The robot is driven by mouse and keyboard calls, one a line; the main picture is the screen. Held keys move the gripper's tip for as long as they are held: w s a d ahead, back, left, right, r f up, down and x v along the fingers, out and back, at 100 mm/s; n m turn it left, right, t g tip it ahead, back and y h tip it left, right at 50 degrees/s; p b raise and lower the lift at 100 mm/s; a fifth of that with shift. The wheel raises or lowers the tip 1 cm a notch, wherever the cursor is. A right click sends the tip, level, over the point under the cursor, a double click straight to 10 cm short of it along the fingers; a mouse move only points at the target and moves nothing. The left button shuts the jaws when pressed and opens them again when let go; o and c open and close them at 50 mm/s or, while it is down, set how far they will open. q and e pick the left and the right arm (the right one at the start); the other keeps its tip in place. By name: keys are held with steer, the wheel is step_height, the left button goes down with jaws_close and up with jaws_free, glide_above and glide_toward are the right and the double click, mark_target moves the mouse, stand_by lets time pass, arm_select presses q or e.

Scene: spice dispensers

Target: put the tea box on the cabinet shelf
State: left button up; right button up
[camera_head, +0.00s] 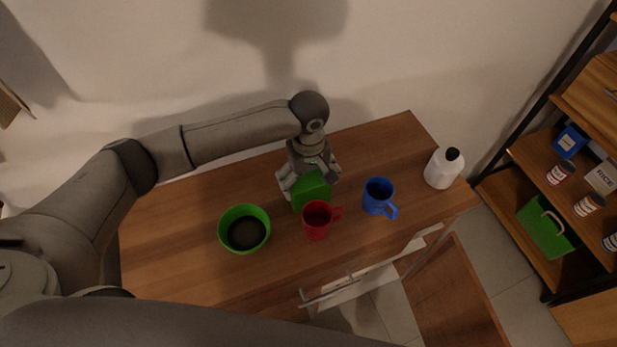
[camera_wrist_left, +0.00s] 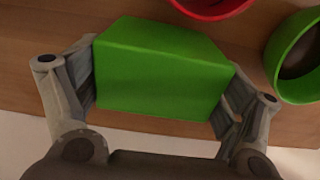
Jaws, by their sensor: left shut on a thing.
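A green box (camera_head: 312,189), which I take as the tea box, is on the wooden cabinet top behind the red mug. My left gripper (camera_head: 308,180) reaches down over it and is shut on it. In the left wrist view the green box (camera_wrist_left: 160,72) fills the space between the two fingers (camera_wrist_left: 165,90). I cannot tell whether the box touches the wood or is lifted slightly. A shelf unit (camera_head: 530,160) with wooden boards and a black frame stands at the far right. My right gripper does not show.
A red mug (camera_head: 317,222) stands just in front of the box. A green bowl (camera_head: 243,216) is to the left, a blue mug (camera_head: 377,197) to the right, and a white bottle (camera_head: 439,170) farther right. The shelves hold several jars and a green basket (camera_head: 546,229).

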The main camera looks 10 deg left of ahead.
arm_select(q)
steer(key=o, duration=0.9)
steer(key=shift+f, duration=0.1)
steer(key=shift+o, duration=0.2)
